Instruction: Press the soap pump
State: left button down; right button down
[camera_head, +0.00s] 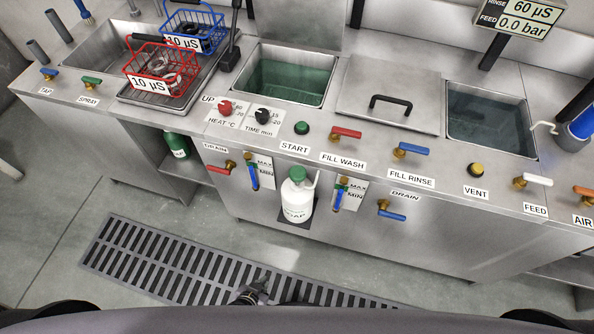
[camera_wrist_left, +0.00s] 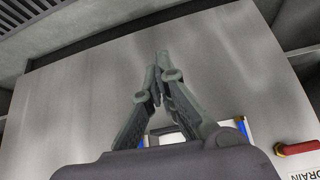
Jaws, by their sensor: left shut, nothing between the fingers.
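The white soap bottle (camera_head: 296,204) stands upright on a small dark shelf at the front of the steel bench. Its green pump head (camera_head: 298,174) is on top, with a pale spout beside it at the right. My left gripper (camera_head: 262,281) shows small and dark over the floor grate, lower in the picture than the bottle and apart from it. In the left wrist view my left gripper (camera_wrist_left: 157,62) has its fingers closed together, with nothing held, in front of a plain steel panel. I cannot make out the soap bottle there. My right gripper is not in view.
Sight gauges flank the bottle at left (camera_head: 253,175) and right (camera_head: 339,194). A red-handled valve (camera_head: 220,169) and a blue drain valve (camera_head: 390,210) stick out nearby. A floor grate (camera_head: 150,258) runs along the bench. The panel right of the drain valve is clear.

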pick_arm(q)
jog(key=w+d+r+t+h+b, duration=0.1)
jog(key=w+d+r+t, duration=0.2)
jog(key=r, duration=0.5)
jog(key=w+d+r+t, duration=0.1)
jog(key=w+d+r, duration=0.3)
jog(key=w+r, duration=0.3)
notch_tip(320, 180, up, 21)
jog(key=w+n+t+b, duration=0.1)
jog(key=w+t, duration=0.1)
jog(key=t, duration=0.2)
jog(key=shift+w+d+r+h+b, duration=0.2)
jog(key=shift+w+h+b, duration=0.1)
jog(key=shift+w+h, duration=0.1)
jog(key=p, duration=0.2)
send_over(297, 178)
notch_tip(297, 178, down, 2)
jog(key=shift+f, duration=0.1)
notch_tip(297, 178, down, 3)
jog(key=shift+f, duration=0.65)
